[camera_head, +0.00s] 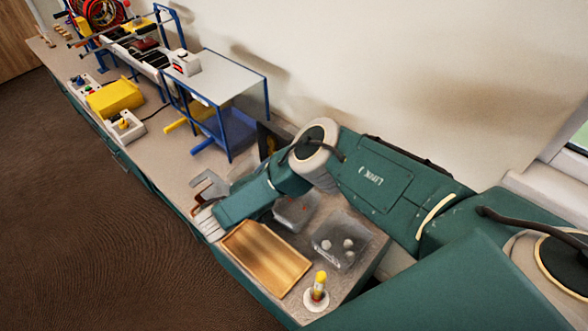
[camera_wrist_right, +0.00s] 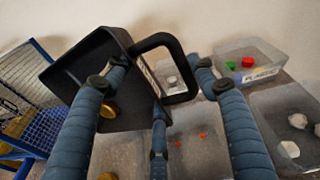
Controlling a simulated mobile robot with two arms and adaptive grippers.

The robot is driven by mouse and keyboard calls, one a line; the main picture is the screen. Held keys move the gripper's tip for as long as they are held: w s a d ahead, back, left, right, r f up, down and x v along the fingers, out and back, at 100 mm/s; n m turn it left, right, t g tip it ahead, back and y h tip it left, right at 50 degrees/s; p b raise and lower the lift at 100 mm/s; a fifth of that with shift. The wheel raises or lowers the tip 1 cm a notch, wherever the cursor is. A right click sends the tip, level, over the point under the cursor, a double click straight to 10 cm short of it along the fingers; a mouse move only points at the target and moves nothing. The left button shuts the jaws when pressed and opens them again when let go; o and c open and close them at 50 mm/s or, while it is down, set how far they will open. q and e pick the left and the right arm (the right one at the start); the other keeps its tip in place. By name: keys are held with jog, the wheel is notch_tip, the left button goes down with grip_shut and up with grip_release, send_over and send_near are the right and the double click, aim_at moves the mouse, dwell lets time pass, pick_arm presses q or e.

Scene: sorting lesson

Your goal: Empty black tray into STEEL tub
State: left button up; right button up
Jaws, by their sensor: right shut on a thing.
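The black tray (camera_wrist_right: 82,78) is in the right wrist view, steeply tilted above the counter, with its looped handle at the right. My right gripper (camera_wrist_right: 162,82) is shut on the tray by its handle side. A brass-coloured disc (camera_wrist_right: 108,108) shows at the tray's lower part, partly behind a finger. Another yellowish piece (camera_wrist_right: 107,176) shows below the tray. In the head view, a dark part of the tray (camera_head: 268,138) shows behind my arm. Clear tubs stand to the right; I cannot read which is STEEL. My left gripper is not in view.
One clear tub (camera_wrist_right: 222,72) holds green and red pieces. A wooden tray (camera_head: 238,240) and a yellow-topped post (camera_head: 319,285) stand at the front. A blue-framed rack (camera_head: 230,140) stands left of the arm.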

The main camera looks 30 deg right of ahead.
jog(key=shift+a+f+t+h+b, duration=0.25)
jog(key=shift+t+h+b, duration=0.05)
jog(key=shift+b, duration=0.2)
jog(key=shift+s+a+f+n+t+h, duration=0.1)
jog(key=shift+s+a+n+t+h, duration=0.2)
jog(key=shift+a+t+h, duration=0.25)
jog(key=shift+s+a+f+n+t+h+b, duration=0.15)
jog(key=shift+a+f+n+t+h+b, duration=0.1)
jog(key=shift+a+t+h+b, duration=0.25)
jog(key=shift+s+a+f+n+t+h+b, duration=0.15)
jog(key=shift+s+a+f+t+h+b, duration=0.1)
jog(key=shift+t+h+b, duration=0.45)
jog(key=shift+s+a+f+n+t+h+b, duration=0.1)
jog(key=shift+a+f+n+t+h+b, duration=0.15)
jog(key=shift+a+t+h+b, duration=0.25)
jog(key=shift+d, duration=0.1)
